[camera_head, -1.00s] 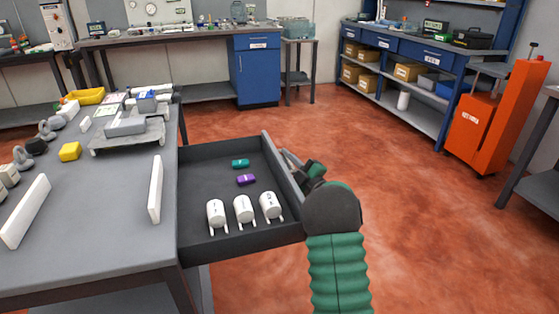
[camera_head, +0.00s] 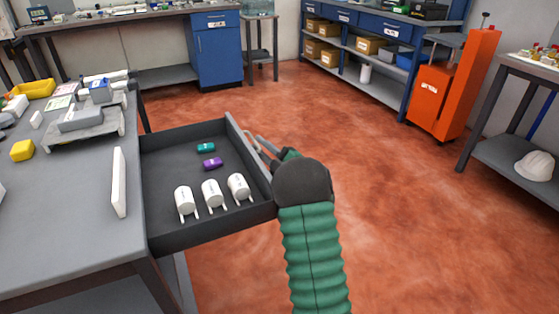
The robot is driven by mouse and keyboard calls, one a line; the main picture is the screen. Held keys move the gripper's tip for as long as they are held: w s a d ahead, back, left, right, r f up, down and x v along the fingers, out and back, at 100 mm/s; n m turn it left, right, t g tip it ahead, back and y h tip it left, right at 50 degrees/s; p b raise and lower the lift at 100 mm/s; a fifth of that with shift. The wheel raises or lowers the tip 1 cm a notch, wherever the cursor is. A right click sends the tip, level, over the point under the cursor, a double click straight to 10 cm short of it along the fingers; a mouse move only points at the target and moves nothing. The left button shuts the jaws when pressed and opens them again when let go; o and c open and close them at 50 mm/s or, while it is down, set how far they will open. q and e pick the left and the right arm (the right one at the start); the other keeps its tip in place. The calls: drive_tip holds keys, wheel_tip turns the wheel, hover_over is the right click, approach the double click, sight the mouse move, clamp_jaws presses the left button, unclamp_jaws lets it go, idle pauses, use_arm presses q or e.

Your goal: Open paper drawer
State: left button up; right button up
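The drawer (camera_head: 210,232) is pulled out from the right side of the grey workbench (camera_head: 60,225). It is a dark, shallow tray. My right gripper (camera_head: 262,148) is at the outer right wall of the drawer, by what looks like a handle. My own wrist partly hides it, so I cannot tell whether its fingers are closed on the handle. My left gripper is out of the picture.
A white upright panel (camera_head: 119,182) stands on the workbench near the drawer. Red floor is clear to the right. An orange lift (camera_head: 452,90) and blue shelving (camera_head: 385,90) stand farther back.

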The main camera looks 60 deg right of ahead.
drive_tip(key=p+v, duration=0.2)
drive_tip(key=v, duration=1.1)
drive_tip(key=shift+d+f, duration=0.1)
drive_tip(key=shift+f, duration=0.05)
